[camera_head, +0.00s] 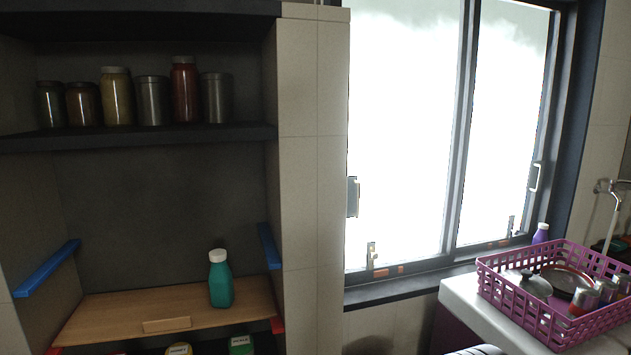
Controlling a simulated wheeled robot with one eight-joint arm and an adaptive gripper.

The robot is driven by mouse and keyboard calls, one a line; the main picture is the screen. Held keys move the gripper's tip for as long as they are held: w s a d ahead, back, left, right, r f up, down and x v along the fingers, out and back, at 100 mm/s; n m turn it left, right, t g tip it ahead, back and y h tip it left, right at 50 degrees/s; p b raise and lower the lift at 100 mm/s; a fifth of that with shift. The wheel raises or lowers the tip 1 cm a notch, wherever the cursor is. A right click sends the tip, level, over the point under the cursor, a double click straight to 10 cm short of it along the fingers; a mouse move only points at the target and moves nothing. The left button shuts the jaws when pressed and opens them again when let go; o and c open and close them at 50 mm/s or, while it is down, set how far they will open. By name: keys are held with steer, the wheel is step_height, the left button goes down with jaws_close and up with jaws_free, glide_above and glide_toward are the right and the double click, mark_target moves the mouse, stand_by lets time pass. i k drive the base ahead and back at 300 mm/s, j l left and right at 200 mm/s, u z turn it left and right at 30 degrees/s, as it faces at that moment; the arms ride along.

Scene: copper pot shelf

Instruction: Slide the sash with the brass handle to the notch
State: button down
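A dark-framed window with two sashes stands right of the shelf alcove. The left sash (463,125) has a grey plate with a pale-edged handle (352,197) at its left side. The right sash (543,130) has a pale bar handle (536,177) at its right side. Glare hides the colours, so I cannot tell which handle is brass. Small metal fittings stand at the bottom left (371,254) and bottom right (511,227), with orange-red marks near them on the lower track. I cannot make out a notch.
A purple basket (520,311) with pans and cans stands on a white counter (462,300) below the window, beside a purple bottle (541,233). At left, the alcove holds jars on a dark shelf (200,137) and a green bottle (220,283) on a wooden board (120,312).

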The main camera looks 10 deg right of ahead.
mark_target(354, 187)
steer(key=i+l+z, duration=0.15)
steer(key=i, duration=0.3)
steer(key=i+l+z, duration=0.15)
steer(key=i, duration=0.35)
steer(key=k+l, duration=0.2)
steer(key=i+j, duration=0.2)
